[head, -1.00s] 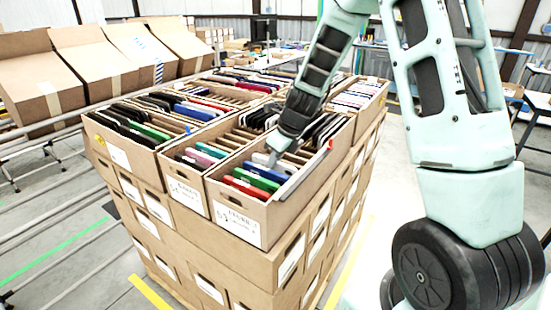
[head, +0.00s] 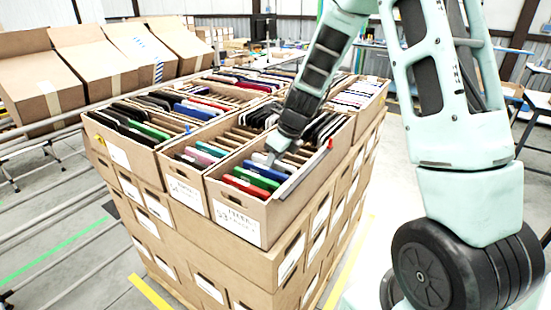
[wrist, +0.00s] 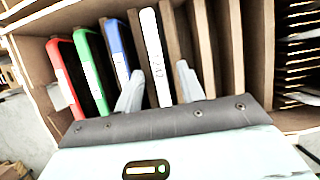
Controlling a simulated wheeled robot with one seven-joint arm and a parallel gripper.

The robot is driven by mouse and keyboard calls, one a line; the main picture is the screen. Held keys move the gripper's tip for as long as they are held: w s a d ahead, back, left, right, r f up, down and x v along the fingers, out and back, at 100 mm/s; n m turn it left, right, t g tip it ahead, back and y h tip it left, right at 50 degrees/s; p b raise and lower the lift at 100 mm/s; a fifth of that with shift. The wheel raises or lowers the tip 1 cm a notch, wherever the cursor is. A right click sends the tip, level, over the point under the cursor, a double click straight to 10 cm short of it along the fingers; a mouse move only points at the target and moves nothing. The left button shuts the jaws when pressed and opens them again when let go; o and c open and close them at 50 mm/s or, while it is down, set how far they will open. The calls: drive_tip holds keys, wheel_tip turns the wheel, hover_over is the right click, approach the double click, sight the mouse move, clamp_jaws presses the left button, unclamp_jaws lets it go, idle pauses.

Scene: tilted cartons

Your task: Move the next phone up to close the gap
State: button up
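A white phone (wrist: 155,57) stands on edge in a slotted carton (wrist: 52,118). My gripper (wrist: 160,72) is open around it, with one finger on each side. The left finger is close to the phone, and a clear gap shows on the right; I cannot tell whether either touches. To the left stand a blue phone (wrist: 117,50), a green phone (wrist: 92,70) and a red phone (wrist: 63,75). Slots right of the white phone look empty between brown dividers (wrist: 205,48). In the head view, my gripper (head: 271,158) reaches into the front carton (head: 290,208), partly hiding the white phone.
More phones stand in the same carton behind my gripper (head: 322,128). A neighbouring carton (head: 183,190) with phones adjoins it on the left. A red clip (head: 330,144) sits on the right rim. Large open cartons (head: 90,68) stand at the back left.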

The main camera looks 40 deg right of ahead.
drive_tip(key=v, duration=1.7)
drive_tip(key=shift+r, duration=0.25)
wheel_tip(320, 180, up, 7)
drive_tip(key=p, duration=0.8)
